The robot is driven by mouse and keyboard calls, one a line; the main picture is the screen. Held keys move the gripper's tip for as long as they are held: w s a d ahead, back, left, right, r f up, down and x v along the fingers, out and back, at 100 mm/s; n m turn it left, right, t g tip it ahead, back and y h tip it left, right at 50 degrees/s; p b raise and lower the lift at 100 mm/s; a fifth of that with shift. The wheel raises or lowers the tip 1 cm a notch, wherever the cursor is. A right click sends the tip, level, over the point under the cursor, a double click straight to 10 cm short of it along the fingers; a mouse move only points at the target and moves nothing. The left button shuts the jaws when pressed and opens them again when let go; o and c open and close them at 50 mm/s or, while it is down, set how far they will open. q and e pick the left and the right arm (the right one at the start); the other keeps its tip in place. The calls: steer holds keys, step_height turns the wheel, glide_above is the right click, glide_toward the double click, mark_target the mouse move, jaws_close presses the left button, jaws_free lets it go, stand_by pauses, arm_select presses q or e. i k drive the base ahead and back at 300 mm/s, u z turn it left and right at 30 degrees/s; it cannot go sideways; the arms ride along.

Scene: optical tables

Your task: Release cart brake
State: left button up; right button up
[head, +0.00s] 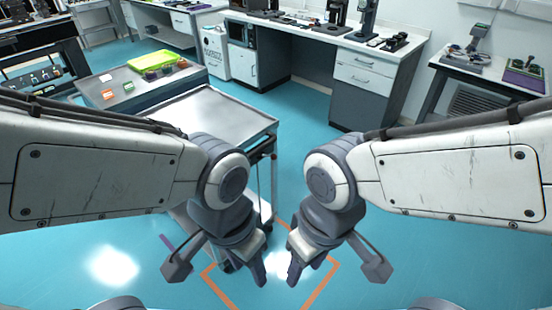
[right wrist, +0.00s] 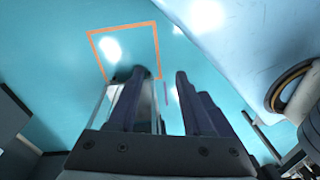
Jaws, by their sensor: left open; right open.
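The cart (head: 215,112) has a bare metal top and stands just beyond my arms, left of centre in the head view. Part of its lower shelf (head: 266,212) shows beneath, behind my left wrist. A small red part (head: 273,156) is at its right side; I cannot tell whether it is the brake. No brake lever is clearly visible. My left gripper (head: 257,272) points down in front of the cart, open and empty. My right gripper (head: 295,270) is beside it to the right, also open. In the right wrist view its fingers (right wrist: 156,95) are apart, with nothing clearly between them.
An orange outline (head: 322,282) marks the blue floor under my grippers. A table with a green tray (head: 158,60) stands behind the cart at left. A workbench (head: 385,60) is at the back and another table (head: 465,72) at right. Open floor lies between them.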

mark_target(205, 108)
steer(key=z, duration=1.55)
steer(key=i, duration=2.6)
steer(key=u, duration=3.15)
